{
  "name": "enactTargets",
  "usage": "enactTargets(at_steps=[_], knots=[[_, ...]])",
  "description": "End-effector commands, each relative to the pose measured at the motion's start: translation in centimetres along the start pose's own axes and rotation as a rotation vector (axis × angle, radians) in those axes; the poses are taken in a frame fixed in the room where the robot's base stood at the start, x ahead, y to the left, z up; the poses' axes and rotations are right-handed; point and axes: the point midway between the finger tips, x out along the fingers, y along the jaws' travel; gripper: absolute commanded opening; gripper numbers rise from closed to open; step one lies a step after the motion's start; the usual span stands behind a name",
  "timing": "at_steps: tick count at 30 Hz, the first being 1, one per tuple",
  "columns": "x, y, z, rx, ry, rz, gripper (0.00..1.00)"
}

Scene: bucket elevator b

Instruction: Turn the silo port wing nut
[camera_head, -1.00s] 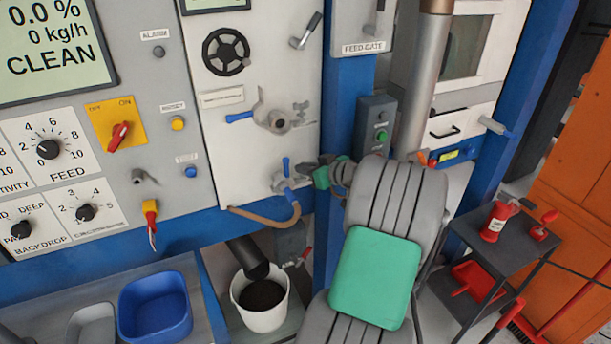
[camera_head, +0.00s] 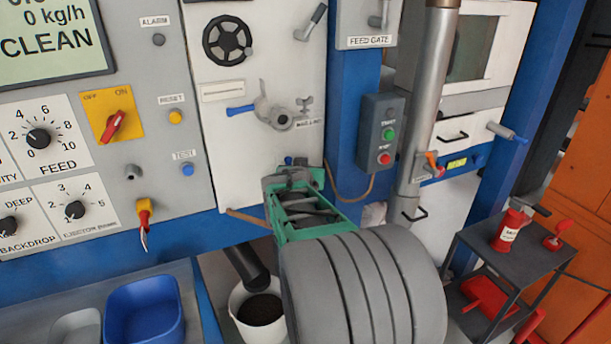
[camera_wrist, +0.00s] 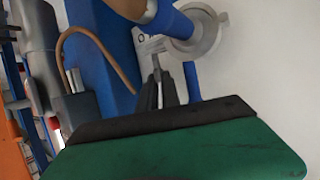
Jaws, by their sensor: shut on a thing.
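My gripper (camera_head: 289,174) is against the lower right part of the white panel (camera_head: 262,140), just below the large grey fitting with a blue lever (camera_head: 274,113). In the wrist view its dark fingers (camera_wrist: 160,90) are closed together around a thin grey piece (camera_wrist: 157,63), which seems to be the silo port wing nut. Most of that piece is hidden between the fingers. Beside it in the wrist view are a blue cylinder (camera_wrist: 170,20) and a round grey flange (camera_wrist: 205,35). My gripper hides this spot in the head view.
A brown hose (camera_head: 345,193) runs close to my gripper. A white bucket (camera_head: 262,312) stands below, and a blue bin (camera_head: 145,308) is at lower left.

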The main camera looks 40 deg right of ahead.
Motion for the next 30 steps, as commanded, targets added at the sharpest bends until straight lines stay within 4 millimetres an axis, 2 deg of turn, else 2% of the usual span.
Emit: enactTargets(at_steps=[9,21,22,30], knots=[[0.07,-0.02,0.11,0.031,-0.002,0.080,0.00],[0.07,0.05,0.13,0.033,-0.004,0.088,0.00],[0.07,0.05,0.14,0.033,-0.004,0.088,0.10],[0.07,0.01,0.10,0.033,-0.003,0.087,0.32]])
